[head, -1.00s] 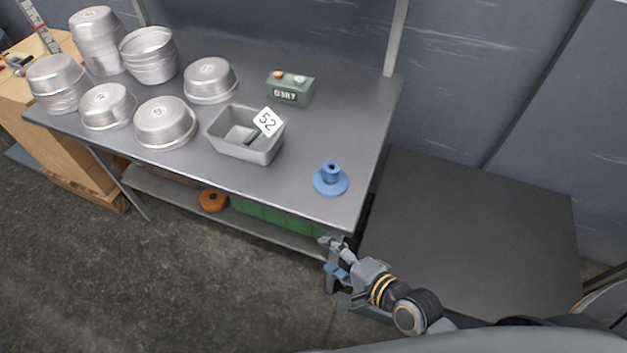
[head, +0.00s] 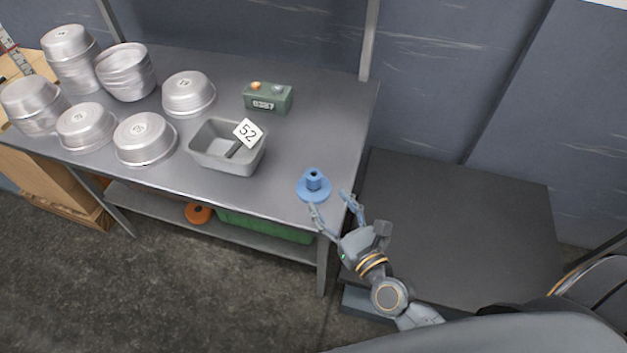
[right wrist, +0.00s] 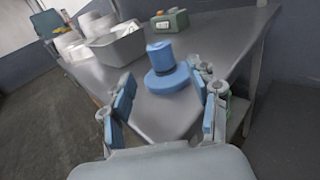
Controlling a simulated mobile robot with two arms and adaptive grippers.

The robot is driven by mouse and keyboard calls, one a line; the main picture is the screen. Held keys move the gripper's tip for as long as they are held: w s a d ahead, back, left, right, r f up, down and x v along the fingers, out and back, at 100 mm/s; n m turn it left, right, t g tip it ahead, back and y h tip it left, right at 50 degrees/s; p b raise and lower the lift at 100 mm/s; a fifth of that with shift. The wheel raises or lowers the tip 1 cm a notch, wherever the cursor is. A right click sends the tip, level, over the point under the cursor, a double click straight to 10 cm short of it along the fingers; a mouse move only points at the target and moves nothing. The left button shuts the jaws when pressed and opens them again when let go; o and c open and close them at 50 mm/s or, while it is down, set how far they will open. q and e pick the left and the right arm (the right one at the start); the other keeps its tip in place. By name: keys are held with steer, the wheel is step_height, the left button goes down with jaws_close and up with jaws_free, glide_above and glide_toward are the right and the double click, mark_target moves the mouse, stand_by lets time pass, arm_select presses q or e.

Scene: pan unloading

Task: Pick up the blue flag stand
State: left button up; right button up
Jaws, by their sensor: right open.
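The blue flag stand (head: 313,184) is a round base with a short upright hollow post. It stands upright near the front right corner of the grey metal table (head: 300,140). My right gripper (head: 331,202) is open and empty at the table's front right corner, just short of the stand. In the right wrist view the stand (right wrist: 165,70) lies ahead, between and beyond the open fingers (right wrist: 165,108), and it looks clear of both. My left gripper is not in view.
A grey loaf pan (head: 228,148) with a "52" card and a green box (head: 268,97) with a number display stand left of the flag stand. Several round metal pans (head: 145,138) fill the table's left. A lower dark surface (head: 450,220) lies to the right.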

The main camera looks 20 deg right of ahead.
mark_target(318, 181)
steer(key=w, duration=0.3)
steer(key=shift+a, duration=0.35)
steer(key=w, duration=0.1)
steer(key=w+p, duration=0.1)
steer(key=w, duration=0.1)
steer(key=w+p, duration=0.1)
steer(key=w, duration=0.1)
steer(key=shift+w+a+r, duration=0.15)
steer(key=shift+a+r, duration=0.15)
steer(key=shift+a, duration=0.1)
jaws_close()
